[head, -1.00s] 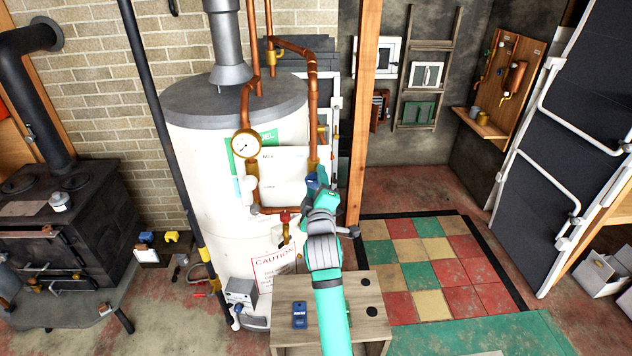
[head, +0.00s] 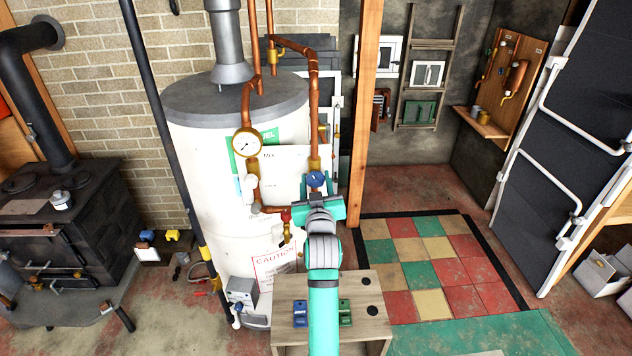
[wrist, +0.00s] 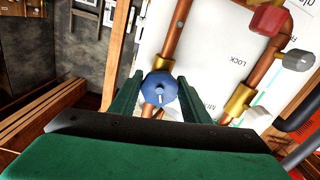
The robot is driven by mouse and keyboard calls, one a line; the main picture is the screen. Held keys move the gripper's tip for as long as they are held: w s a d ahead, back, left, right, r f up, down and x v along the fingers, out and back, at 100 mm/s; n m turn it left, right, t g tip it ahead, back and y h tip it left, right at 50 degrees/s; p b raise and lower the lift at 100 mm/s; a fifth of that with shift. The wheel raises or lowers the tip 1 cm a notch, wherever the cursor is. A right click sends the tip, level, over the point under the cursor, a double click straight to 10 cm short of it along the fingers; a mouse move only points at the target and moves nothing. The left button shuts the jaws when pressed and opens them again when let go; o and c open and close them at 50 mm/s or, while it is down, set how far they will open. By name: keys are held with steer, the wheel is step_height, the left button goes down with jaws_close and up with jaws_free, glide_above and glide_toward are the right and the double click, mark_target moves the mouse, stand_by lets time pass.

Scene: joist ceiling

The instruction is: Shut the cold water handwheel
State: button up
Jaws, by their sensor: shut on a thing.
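The blue cold water handwheel (head: 317,179) sits on the copper pipe at the front right of the white tank. In the wrist view the blue wheel (wrist: 160,88) shows a pale mark on its face. My gripper (head: 319,196) is at the wheel, with its green hand spread sideways across the picture. In the wrist view my gripper (wrist: 160,92) has one green finger on each side of the wheel and is shut on it. The fingers' contact with the rim is partly hidden.
A red handwheel (head: 286,214) sits lower left on the pipework. A round gauge (head: 246,143) is on the left copper pipe. A wooden bench (head: 370,325) with a blue box and a green box stands below my arm. A timber post (head: 362,120) rises close on the right.

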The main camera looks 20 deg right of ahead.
steer(key=shift+m, duration=2.3)
steer(key=o, duration=1)
steer(key=shift+o, duration=0.2)
steer(key=shift+a, duration=0.1)
steer(key=v, duration=1)
steer(key=shift+s, duration=0.35)
steer(key=shift+s, duration=0.15)
